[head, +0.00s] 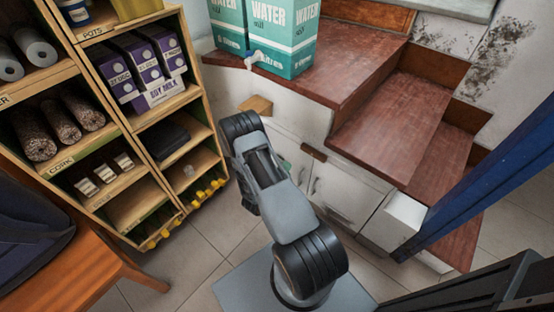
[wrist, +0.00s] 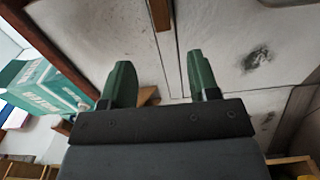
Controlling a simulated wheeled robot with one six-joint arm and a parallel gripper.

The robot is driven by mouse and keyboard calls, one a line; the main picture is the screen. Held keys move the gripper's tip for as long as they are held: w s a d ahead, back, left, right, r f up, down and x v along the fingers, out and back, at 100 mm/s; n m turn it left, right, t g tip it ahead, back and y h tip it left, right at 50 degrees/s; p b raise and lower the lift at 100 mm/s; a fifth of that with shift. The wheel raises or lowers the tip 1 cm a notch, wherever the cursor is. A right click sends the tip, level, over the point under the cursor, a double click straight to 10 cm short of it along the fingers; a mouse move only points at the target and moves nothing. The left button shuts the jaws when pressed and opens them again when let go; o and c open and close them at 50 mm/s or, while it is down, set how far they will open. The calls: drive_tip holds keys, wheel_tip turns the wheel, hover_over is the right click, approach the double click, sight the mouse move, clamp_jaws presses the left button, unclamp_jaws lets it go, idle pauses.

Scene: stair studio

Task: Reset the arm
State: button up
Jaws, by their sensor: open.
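My gripper (wrist: 161,82) shows in the wrist view with its two green fingers wide apart and nothing between them. It faces the white cabinet front (wrist: 225,45), and I cannot tell the distance. In the head view my grey and black arm (head: 275,190) rises from its base and bends toward the cabinet. The gripper is mostly hidden behind the arm there, with only a small green part showing.
A wooden shelf (head: 146,119) with soy milk cartons (head: 140,65) and cork rolls stands left. Water boxes (head: 290,38) sit on the reddish landing beside steps (head: 405,115). A blue post (head: 490,180) crosses the right; an orange table (head: 85,265) is at lower left.

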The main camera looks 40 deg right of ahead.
drive_tip(key=s+n+g+y, duration=0.2)
drive_tip(key=s+g, duration=0.5)
drive_tip(key=s, duration=0.1)
drive_tip(key=s+a+r+m+g+y+p, duration=0.25)
drive_tip(key=a+r+g+y+p, duration=0.2)
drive_tip(key=r, duration=0.55)
drive_tip(key=a+r+t+y+p, duration=0.3)
drive_tip(key=a+r+p, duration=0.2)
drive_tip(key=r, duration=1)
drive_tip(key=a+r+m+t+y+p, duration=0.1)
drive_tip(key=a+r+t+y+p, duration=0.3)
drive_tip(key=r, duration=1)
drive_tip(key=w+a+r+t+y+p, duration=0.1)
drive_tip(key=a+r+t+y+p, duration=0.3)
drive_tip(key=a+r+p, duration=0.4)
wheel_tip(320, 180, up, 8)
drive_tip(key=p, duration=0.3)
drive_tip(key=shift+a+f+m, duration=0.15)
drive_tip(key=shift+a+m, duration=0.05)
drive_tip(key=shift+m, duration=0.15)
